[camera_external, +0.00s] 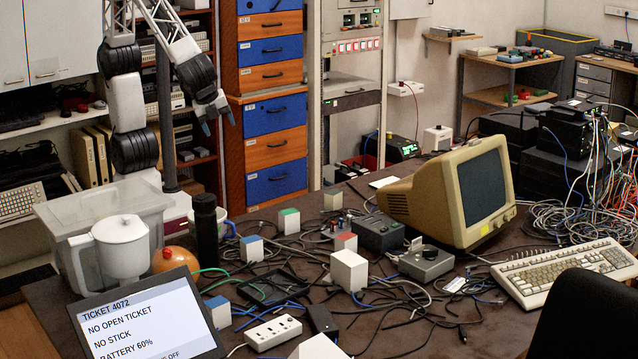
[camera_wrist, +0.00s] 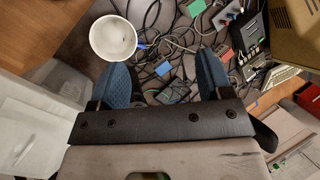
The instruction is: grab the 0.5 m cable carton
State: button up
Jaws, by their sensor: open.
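No length marking is readable, so I cannot tell which is the 0.5 m carton. My gripper (camera_external: 218,120) hangs high above the back left of the table, apart from every carton. In the wrist view my gripper (camera_wrist: 162,75) is open and empty, with blue fingers spread.
A white mug (camera_wrist: 113,38) and a black cylinder (camera_external: 205,225) stand near the table's back left. A clear bin (camera_external: 75,225), white pitcher (camera_external: 121,247) and ticket screen (camera_external: 150,320) crowd the left. Loose cables surround the cartons; a beige monitor (camera_external: 455,195) stands right.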

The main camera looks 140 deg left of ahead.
jog(key=w+a+f+m+g+y, duration=0.1)
jog(key=w+a+f+m+y, duration=0.25)
jog(key=w, duration=0.75)
jog(key=m+y, duration=0.6)
jog(key=m, duration=0.2)
send_near(340, 241)
jog(key=shift+h, duration=0.25)
jog(key=x, duration=0.5)
jog(key=shift+s+a+r, duration=0.15)
jog(key=shift+a+r, duration=0.05)
jog(key=shift+x, duration=1.25)
jog(key=shift+x, duration=2.6)
jog(key=shift+f, duration=0.1)
